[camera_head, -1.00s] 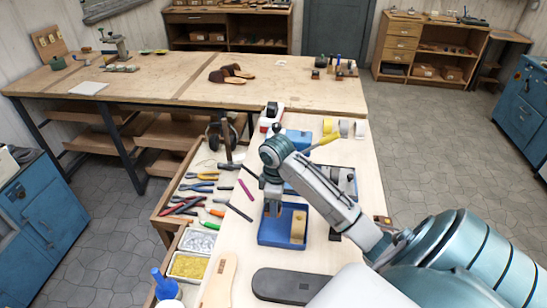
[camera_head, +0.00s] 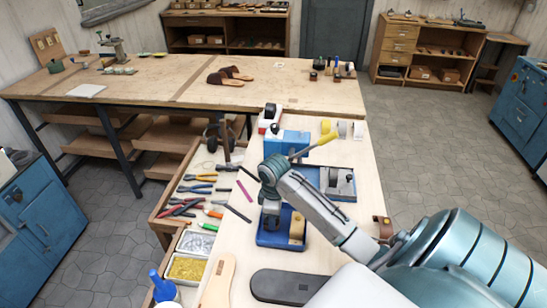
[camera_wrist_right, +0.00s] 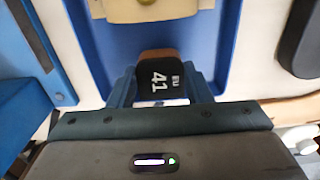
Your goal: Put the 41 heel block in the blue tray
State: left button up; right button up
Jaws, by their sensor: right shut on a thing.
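The blue tray (camera_head: 280,242) lies on the pale bench top, and its wall also shows in the right wrist view (camera_wrist_right: 229,40). My right gripper (camera_head: 269,228) points down into the left part of the tray. In the right wrist view it is shut on the 41 heel block (camera_wrist_right: 158,76), which has a dark top with a white "41" and a brown side. Whether the block touches the tray floor is hard to tell. Another tan wooden block (camera_head: 297,227) stands in the tray's right part, apart from the held one. My left gripper is not in view.
A dark sole-shaped piece (camera_head: 288,286) and a tan wooden piece (camera_head: 218,282) lie in front of the tray. A grey clamp device on a blue base (camera_head: 341,183) stands behind it. Pliers and other hand tools (camera_head: 200,188) fill the drawer at left.

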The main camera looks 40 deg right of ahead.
jog(key=shift+f, duration=0.45)
jog(key=shift+f, duration=0.25)
dwell(0.5)
jog(key=o, duration=1.5)
jog(key=shift+c, duration=0.2)
jog(key=shift+r, duration=0.1)
notch_tip(320, 180, up, 2)
jog(key=shift+p, duration=0.6)
jog(key=shift+r, duration=2.4)
